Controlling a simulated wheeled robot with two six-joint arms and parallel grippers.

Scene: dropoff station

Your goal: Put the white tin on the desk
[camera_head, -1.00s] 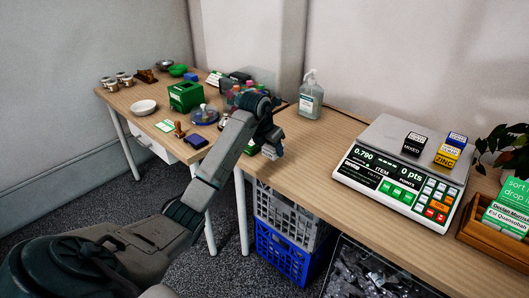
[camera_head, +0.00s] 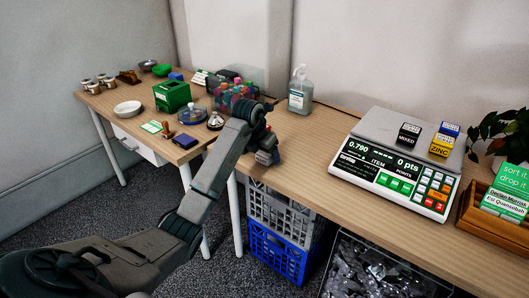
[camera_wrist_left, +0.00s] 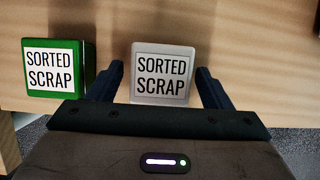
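In the left wrist view the white tin (camera_wrist_left: 163,74) shows its top, lettered "SORTED SCRAP". It lies between the two dark fingers of my left gripper (camera_wrist_left: 160,72). A narrow gap shows at its left side, and the fingers look open around it. A green tin (camera_wrist_left: 54,68) with the same lettering stands to its left, apart from the gripper. In the head view my left gripper (camera_head: 267,152) is over the front edge of the wooden desk (camera_head: 310,150); the arm hides the tins there. My right gripper is out of view.
A scale (camera_head: 395,165) with small boxes is on the right of the desk. A pump bottle (camera_head: 300,90) stands at the back. A left table (camera_head: 135,92) holds a green box (camera_head: 172,95) and a white bowl (camera_head: 128,107). Crates (camera_head: 280,250) are under the desk. Desk between gripper and scale is clear.

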